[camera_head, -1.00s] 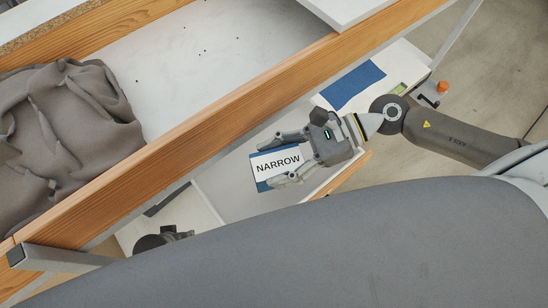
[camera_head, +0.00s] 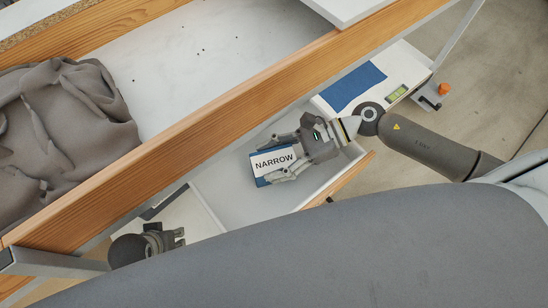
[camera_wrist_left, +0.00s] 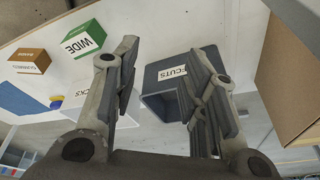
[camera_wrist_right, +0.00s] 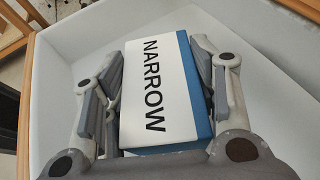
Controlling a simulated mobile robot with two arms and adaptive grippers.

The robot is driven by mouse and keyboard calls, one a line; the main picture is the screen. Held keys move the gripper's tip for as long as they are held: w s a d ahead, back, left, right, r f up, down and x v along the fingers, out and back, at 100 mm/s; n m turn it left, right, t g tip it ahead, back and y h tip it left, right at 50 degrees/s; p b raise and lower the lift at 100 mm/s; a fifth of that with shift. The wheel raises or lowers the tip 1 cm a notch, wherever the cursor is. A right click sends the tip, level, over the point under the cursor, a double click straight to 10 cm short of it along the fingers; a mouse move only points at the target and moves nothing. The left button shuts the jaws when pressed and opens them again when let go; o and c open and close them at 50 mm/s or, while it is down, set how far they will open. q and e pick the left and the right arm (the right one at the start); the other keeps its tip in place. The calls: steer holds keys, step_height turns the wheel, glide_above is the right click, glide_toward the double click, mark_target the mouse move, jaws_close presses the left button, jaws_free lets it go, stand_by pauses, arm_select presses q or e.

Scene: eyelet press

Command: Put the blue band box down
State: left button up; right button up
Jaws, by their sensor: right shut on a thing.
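The blue band box (camera_head: 273,161) is white with a blue band and the word NARROW. My right gripper (camera_head: 277,163) is shut on it, one finger along each side. The box also shows between the fingers in the right wrist view (camera_wrist_right: 160,92). It is over or inside a white-walled drawer (camera_head: 236,186); I cannot tell whether its underside touches the floor. My left gripper (camera_head: 179,237) is at the lower left of the head view. In the left wrist view its fingers (camera_wrist_left: 160,85) are spread with nothing held between them.
A wooden rail (camera_head: 200,125) runs diagonally beside the drawer. Grey cloth (camera_head: 65,125) lies beyond it. A blue patch (camera_head: 354,87) lies on a white surface at right. The left wrist view shows a grey bin (camera_wrist_left: 160,104), a green WIDE box (camera_wrist_left: 84,42) and a cardboard box (camera_wrist_left: 290,75).

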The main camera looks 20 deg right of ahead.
arm_select(q)
steer(key=shift+r, duration=0.25)
arm_select(e)
steer(key=o, duration=1.1)
arm_select(q)
steer(key=shift+r, duration=0.1)
steer(key=shift+x, duration=1.2)
arm_select(e)
steer(key=v, duration=1.2)
arm_select(q)
steer(key=shift+s+d, duration=0.1)
steer(key=shift+s, duration=0.1)
arm_select(e)
steer(key=shift+s, duration=0.1)
